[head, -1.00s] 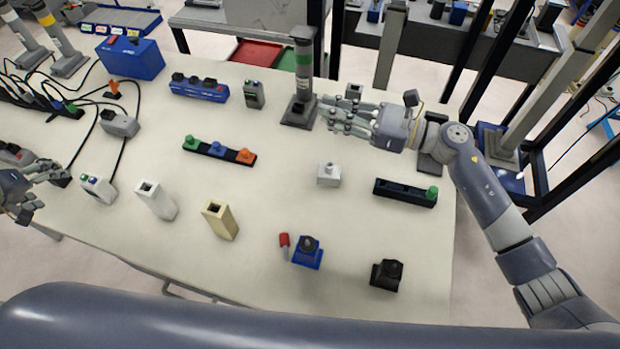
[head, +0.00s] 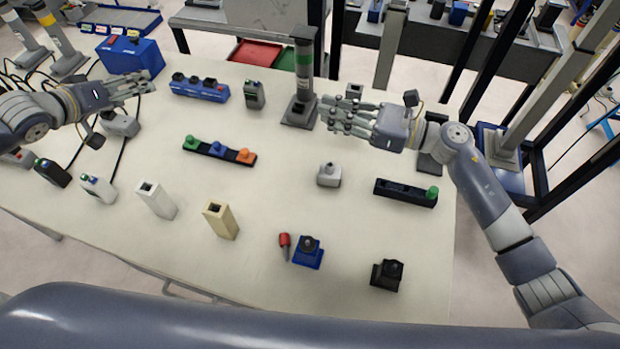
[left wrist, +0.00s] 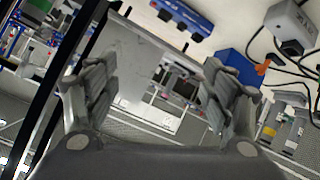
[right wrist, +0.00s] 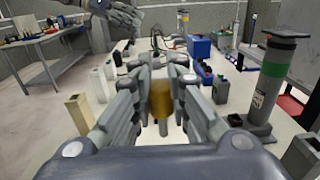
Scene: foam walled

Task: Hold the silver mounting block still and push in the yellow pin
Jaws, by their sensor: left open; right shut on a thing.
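A silver-grey block (head: 329,175) with a raised top stands on the table right of centre in the head view; I take it as the mounting block. No gripper touches it. My right gripper (head: 335,117) is above the table's far part, beyond the block. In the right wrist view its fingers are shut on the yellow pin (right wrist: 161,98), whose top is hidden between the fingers. The pin cannot be made out in the head view. My left gripper (head: 143,85) is open and empty above the table's far left; its spread fingers (left wrist: 148,95) show in the left wrist view.
A strip with green, blue and orange parts (head: 218,151) lies left of the block, and a black strip with a green knob (head: 405,193) right of it. A grey post (head: 302,85) stands by my right gripper. The middle table between block and beige block (head: 220,220) is clear.

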